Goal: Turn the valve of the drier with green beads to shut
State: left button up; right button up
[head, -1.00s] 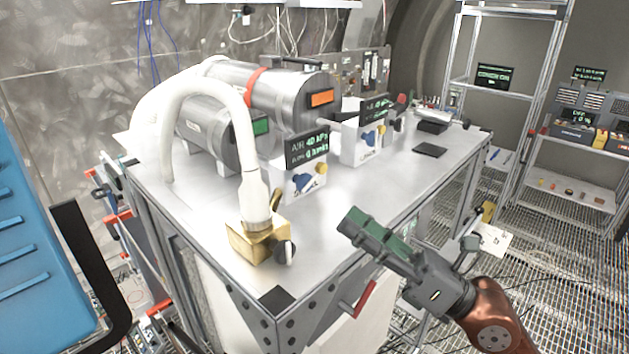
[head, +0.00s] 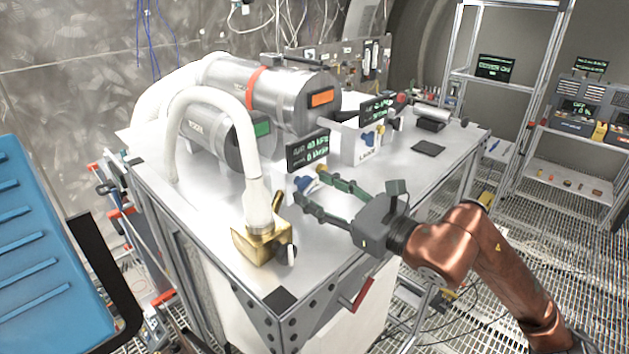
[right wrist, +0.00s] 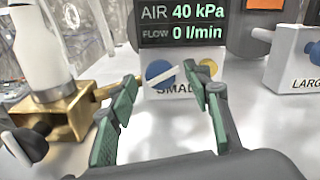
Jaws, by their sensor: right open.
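The drier with the green window (head: 262,128) is the nearer metal cylinder on the bench. A white box marked SMALL (right wrist: 180,95) stands in front of it, with a display (right wrist: 183,22) reading AIR 40 kPa and flow 0 l/min. The box carries a blue round valve (right wrist: 158,71) with a white bar slanting up to the right, and a yellow knob (right wrist: 208,67). My right gripper (head: 309,183) is open and empty, pointing at this box. Its fingers are spread either side of the blue valve in the right wrist view (right wrist: 171,90); contact is not visible. My left gripper is out of view.
A second drier with an orange window (head: 322,98) and a box marked LARGE (head: 362,143) stand behind. A brass block (head: 258,245) with a white hose and black knob is left of my gripper. The bench's right front (head: 400,180) is mostly clear.

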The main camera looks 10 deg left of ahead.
jog(key=shift+w+a, duration=0.25)
jog(key=shift+a, duration=0.1)
jog(key=shift+f, duration=0.1)
jog(key=c, duration=1.1)
